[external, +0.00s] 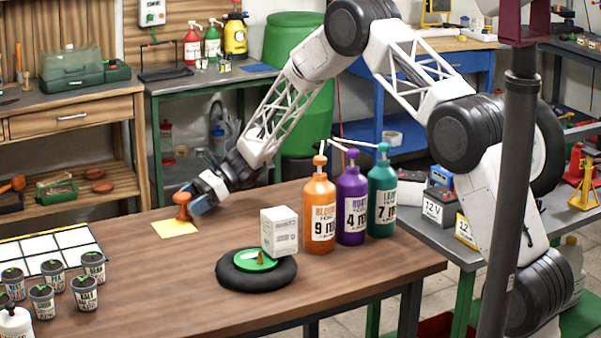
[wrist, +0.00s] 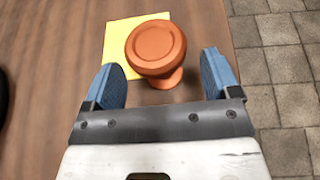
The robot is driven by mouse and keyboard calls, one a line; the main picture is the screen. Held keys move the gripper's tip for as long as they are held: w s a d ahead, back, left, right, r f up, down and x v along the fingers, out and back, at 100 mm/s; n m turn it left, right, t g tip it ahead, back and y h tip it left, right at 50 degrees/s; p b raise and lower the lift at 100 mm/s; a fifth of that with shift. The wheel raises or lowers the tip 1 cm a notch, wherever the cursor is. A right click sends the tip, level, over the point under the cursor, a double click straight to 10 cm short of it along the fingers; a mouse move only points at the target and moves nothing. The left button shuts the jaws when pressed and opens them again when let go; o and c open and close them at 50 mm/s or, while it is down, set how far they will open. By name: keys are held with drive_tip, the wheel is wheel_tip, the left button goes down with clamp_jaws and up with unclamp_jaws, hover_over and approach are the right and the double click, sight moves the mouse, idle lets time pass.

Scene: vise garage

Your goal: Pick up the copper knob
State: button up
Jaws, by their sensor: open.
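The copper knob (external: 182,205) is orange-brown with a round wide cap and a narrower stem. It stands upright on or at the edge of a yellow square (external: 174,229) on the wooden table. In the wrist view the knob (wrist: 156,50) lies ahead of and between the two blue fingers, its stem closest to the line between the tips. My gripper (wrist: 166,80) is open, with a finger on each side and visible gaps to the knob. In the external view my gripper (external: 198,208) reaches in low beside the knob from the right; its far finger is hidden.
A black ring with a green disc (external: 256,272) and a white box (external: 280,231) stand right of the knob. Orange (external: 319,215), purple (external: 351,212) and teal (external: 382,204) bottles stand farther right. Several labelled pots (external: 84,293) and a white grid (external: 50,250) lie left. The table's edge is near the gripper.

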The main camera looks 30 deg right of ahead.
sight(182, 195)
drive_tip(key=shift+x, duration=1.35)
drive_tip(key=c, duration=1.1)
drive_tip(key=shift+o, duration=0.2)
drive_tip(key=shift+r, duration=5.05)
